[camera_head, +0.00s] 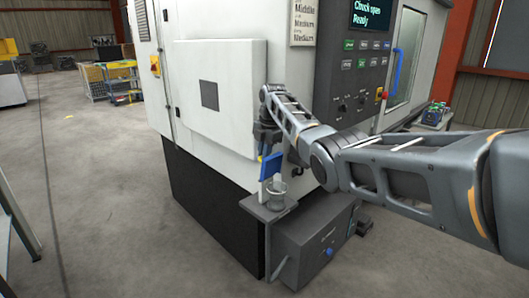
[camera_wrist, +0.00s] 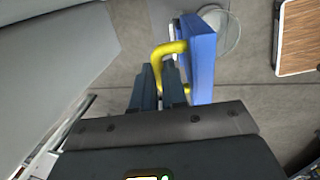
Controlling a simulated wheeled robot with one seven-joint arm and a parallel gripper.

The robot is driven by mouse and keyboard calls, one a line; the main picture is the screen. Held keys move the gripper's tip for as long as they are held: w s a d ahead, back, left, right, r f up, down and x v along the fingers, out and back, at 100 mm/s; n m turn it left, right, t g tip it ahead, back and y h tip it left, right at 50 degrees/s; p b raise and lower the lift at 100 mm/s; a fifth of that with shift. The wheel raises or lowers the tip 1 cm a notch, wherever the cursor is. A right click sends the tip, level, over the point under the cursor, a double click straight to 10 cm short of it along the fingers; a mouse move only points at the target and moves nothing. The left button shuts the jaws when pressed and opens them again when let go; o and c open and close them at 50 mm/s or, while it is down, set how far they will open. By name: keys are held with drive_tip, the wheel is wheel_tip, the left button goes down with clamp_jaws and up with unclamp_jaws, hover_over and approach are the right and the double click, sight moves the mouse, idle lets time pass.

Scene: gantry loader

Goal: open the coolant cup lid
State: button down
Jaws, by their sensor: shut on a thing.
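The coolant cup (camera_head: 279,192) is a small see-through cup on a grey ledge at the machine's lower corner. Its round rim also shows in the wrist view (camera_wrist: 229,40), partly behind the lid. The blue lid (camera_head: 271,166) stands roughly upright above the cup; it fills the upper middle of the wrist view (camera_wrist: 201,55). A yellow handle (camera_wrist: 168,47) sticks out from the lid's face. My gripper (camera_wrist: 170,88) is shut on this handle, with its dark fingers close against it. In the head view my gripper (camera_head: 264,150) is beside the lid and partly hidden by my arm.
The grey ledge (camera_head: 255,206) sits beside a dark grey box (camera_head: 318,248) with a blue knob. The white machine wall (camera_head: 215,105) rises close behind my gripper. Open floor (camera_head: 120,190) lies to the left.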

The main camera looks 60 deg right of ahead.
drive_tip(key=shift+a+f, duration=0.2)
drive_tip(key=shift+f, duration=0.25)
drive_tip(key=c, duration=1.4)
unclamp_jaws()
drive_tip(key=shift+c, duration=0.2)
drive_tip(key=shift+o, duration=1.4)
drive_tip(key=shift+d+r, duration=0.1)
drive_tip(key=shift+r, duration=0.15)
drive_tip(key=shift+r, duration=0.1)
wheel_tip(320, 180, up, 8)
drive_tip(key=s, duration=0.1)
drive_tip(key=shift+s+f+b, duration=0.2)
drive_tip(key=shift+f+b, duration=0.05)
drive_tip(key=shift+b, duration=0.15)
